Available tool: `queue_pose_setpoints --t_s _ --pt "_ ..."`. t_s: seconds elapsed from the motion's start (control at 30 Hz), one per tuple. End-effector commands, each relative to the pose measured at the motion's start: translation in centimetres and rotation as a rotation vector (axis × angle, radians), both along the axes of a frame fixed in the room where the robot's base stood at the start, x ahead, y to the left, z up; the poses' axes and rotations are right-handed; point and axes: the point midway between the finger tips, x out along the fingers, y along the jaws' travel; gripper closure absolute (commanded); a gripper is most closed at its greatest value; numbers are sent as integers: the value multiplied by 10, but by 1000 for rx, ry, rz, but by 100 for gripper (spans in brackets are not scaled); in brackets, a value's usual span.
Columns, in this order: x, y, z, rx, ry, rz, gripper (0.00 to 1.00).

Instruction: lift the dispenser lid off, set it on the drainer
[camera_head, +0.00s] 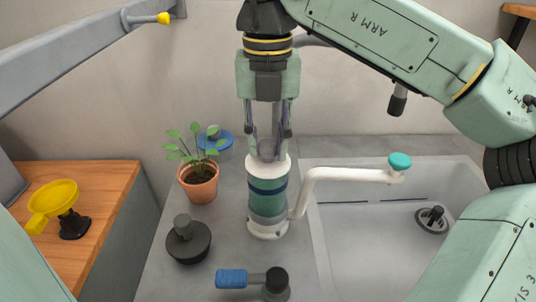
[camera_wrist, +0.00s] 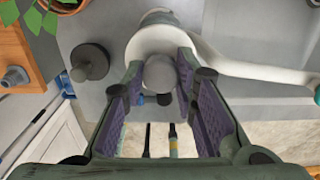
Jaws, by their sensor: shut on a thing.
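The dispenser (camera_head: 267,199) is an upright column with a green body, a dark blue band and a white base, standing on the grey counter left of the sink. Its white lid (camera_head: 268,168) sits at the top of the column; I see no clear gap beneath it. My gripper (camera_head: 267,153) points down over the lid, fingers shut around its grey knob. In the wrist view the grey knob (camera_wrist: 160,74) lies between the fingers, with the white lid (camera_wrist: 157,44) around it. I cannot tell which surface is the drainer; a dark drain fitting (camera_head: 432,219) lies in the sink.
A white spout pipe (camera_head: 345,175) with a teal end runs right over the sink (camera_head: 390,260). A potted plant (camera_head: 198,187), a blue knobbed disc (camera_head: 214,145) and a black knobbed disc (camera_head: 189,240) stand left. A blue-handled item (camera_head: 232,279) lies in front.

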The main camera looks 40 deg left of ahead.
Motion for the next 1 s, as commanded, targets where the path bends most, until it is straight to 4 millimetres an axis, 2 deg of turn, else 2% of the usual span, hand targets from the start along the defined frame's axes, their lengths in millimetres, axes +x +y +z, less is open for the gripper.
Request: queue_pose_setpoints --t_s 0.17,1.0 --pt "0 0 0 0 0 0 100" --pt "0 0 7 0 0 0 100"
